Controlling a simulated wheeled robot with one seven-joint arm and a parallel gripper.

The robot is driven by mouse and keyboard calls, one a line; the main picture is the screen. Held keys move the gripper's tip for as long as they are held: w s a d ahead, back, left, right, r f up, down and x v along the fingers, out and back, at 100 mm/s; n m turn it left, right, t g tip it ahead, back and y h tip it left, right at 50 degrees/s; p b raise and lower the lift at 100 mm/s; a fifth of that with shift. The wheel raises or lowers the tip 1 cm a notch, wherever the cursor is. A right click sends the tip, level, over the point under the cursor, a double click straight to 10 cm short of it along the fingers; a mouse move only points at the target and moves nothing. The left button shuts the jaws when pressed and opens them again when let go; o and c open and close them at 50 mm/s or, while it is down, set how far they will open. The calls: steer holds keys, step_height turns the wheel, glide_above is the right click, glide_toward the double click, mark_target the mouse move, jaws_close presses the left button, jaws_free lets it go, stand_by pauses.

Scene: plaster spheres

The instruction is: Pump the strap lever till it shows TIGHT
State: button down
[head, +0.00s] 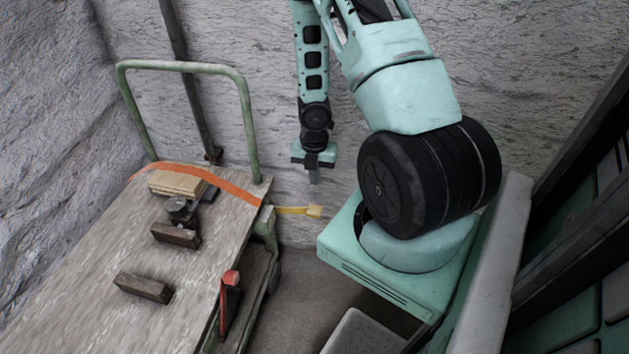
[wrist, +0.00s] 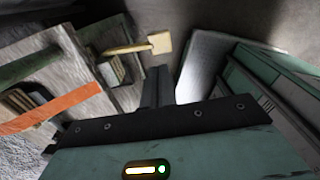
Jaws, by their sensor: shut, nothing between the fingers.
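The strap lever (head: 295,210) is yellow with a wider paddle end and sticks out to the right from the cart's side. It also shows in the wrist view (wrist: 128,48), beyond the fingertips. The orange strap (head: 228,188) crosses the cart bed over a stack of boards (head: 178,184); it also shows in the wrist view (wrist: 55,107). My gripper (head: 314,178) is shut and empty, pointing down, above and apart from the lever's paddle end. Its fingers also show in the wrist view (wrist: 158,76). I cannot read any TIGHT mark.
The cart (head: 85,270) has a green push handle (head: 185,67) at its far end. A red-tipped post (head: 229,300) stands at its near right side. Dark blocks (head: 143,287) lie on the bed. Rough stone walls stand behind and at left.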

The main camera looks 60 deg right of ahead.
mark_target(314, 209)
step_height(314, 209, down, 11)
steer(key=b, duration=0.4)
steer(key=shift+f, duration=0.1)
